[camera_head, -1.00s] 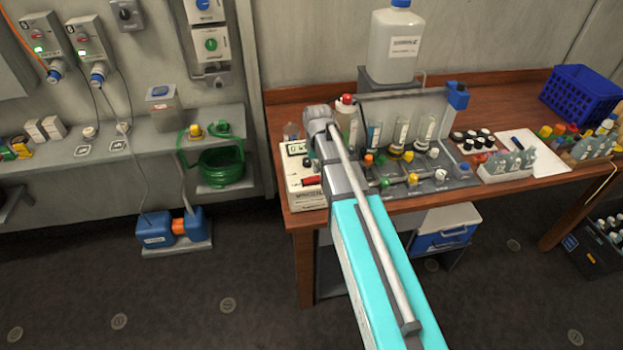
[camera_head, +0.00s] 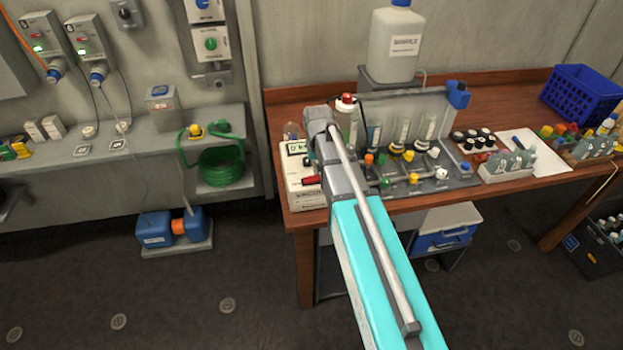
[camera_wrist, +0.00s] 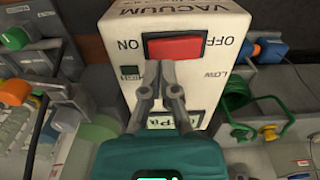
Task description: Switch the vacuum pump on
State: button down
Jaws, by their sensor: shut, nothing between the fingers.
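The vacuum pump is a white box (camera_wrist: 120,50) with upside-down "VACUUM" lettering in the wrist view. Its red rocker switch (camera_wrist: 175,47) lies between the ON mark at left and the OFF mark at right. I cannot tell which side is pressed in. My gripper (camera_wrist: 163,66) is shut and empty, its tips at the switch's lower edge, left of its middle; whether they touch is unclear. A display below is partly hidden by the fingers. In the head view the pump (camera_head: 308,198) stands at the bench's left end, and my arm hides the gripper.
Right of the pump, a manifold (camera_head: 440,172) with coloured knobs and glass tubes stands close to my arm. A white jug (camera_head: 395,45) is behind it. A blue basket (camera_head: 580,95) and bottle racks fill the bench's right side. A green hose coil (camera_head: 222,165) hangs at left.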

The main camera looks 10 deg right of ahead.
aim_at(317, 177)
jog(key=shift+f+b, duration=1.15)
dwell(1.0)
jog(key=shift+r, duration=0.15)
jog(key=shift+r+p, duration=3.4)
jog(key=shift+p, duration=0.15)
jog(key=s+f+b, duration=0.3)
jog(key=s, duration=1.3)
jog(key=shift+d, duration=0.15)
